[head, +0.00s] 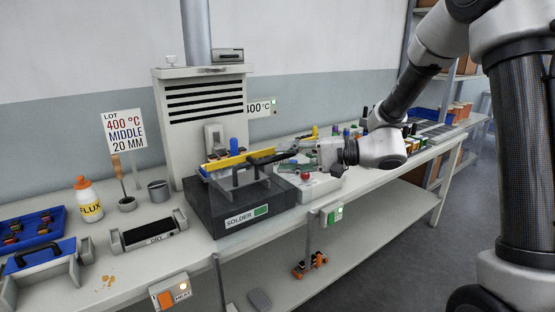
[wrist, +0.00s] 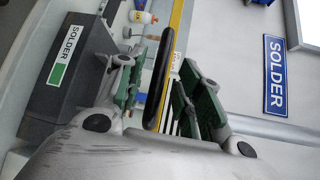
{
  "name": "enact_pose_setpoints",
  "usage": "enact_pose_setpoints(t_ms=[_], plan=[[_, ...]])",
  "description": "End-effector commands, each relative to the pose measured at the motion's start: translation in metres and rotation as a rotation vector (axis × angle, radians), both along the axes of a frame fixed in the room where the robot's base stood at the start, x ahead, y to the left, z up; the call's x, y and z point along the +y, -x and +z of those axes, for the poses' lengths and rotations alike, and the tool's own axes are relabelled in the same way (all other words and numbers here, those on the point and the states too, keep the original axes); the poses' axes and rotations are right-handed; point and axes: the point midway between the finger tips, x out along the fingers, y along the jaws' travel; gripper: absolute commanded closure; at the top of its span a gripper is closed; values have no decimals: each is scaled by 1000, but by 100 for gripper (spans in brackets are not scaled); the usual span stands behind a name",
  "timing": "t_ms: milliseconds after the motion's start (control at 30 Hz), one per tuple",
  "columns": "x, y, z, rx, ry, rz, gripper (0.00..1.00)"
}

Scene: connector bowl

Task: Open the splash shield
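The splash shield shows as a yellow-edged bar (head: 238,158) over the dark solder unit (head: 240,206) in the head view. A black handle (head: 262,153) sits at its right end. In the wrist view the black handle (wrist: 160,78) runs between the green-padded fingers of my gripper (wrist: 160,92), and the yellow edge (wrist: 177,25) lies behind it. My gripper (head: 287,156) is open, with a gap on each side of the handle. The shield's panel is hard to make out, so its exact tilt is unclear.
A grey vented hood (head: 205,105) stands behind the solder unit. A white box with a red button (head: 306,177) is to its right, near my gripper. A dry station (head: 148,232), flux bottle (head: 88,200) and blue tray (head: 30,229) are to the left.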

Motion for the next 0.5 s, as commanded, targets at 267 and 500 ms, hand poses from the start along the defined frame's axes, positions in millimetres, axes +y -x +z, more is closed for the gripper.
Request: enact_pose_setpoints(t_ms=[267, 500], plan=[[27, -5, -4, 0, 1, 1, 65], [27, -5, -4, 0, 1, 0, 65]])
